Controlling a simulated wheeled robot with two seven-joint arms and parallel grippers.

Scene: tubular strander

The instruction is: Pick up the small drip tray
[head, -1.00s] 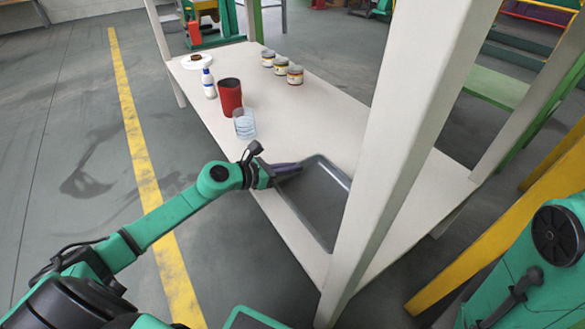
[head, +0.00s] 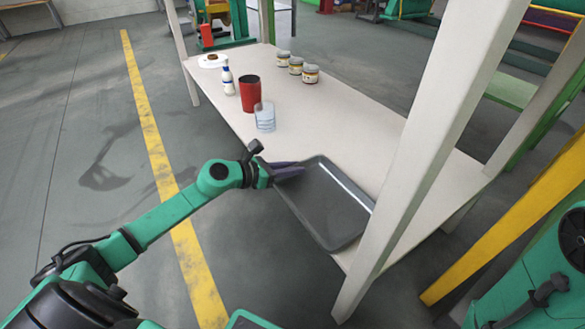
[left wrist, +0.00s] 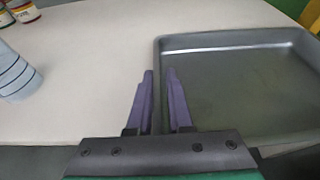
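The small drip tray (head: 338,205) is a shallow grey rectangular pan at the near edge of the white table. Its near side reaches the table's front edge in the head view. My left gripper (head: 290,170) is at the tray's left end. In the left wrist view, the purple fingers (left wrist: 159,72) are close together on either side of the left wall of the tray (left wrist: 240,40), one outside and one inside. The gripper looks shut on that wall. Whether the tray's underside is clear of the table is hard to tell. My right gripper is not in view.
On the white table (head: 360,125) stand a clear cup (head: 265,117), a red cup (head: 250,94), a white bottle (head: 228,80) and several jars (head: 296,65). A white post (head: 430,150) rises right of the tray. A yellow beam (head: 510,220) lies farther right.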

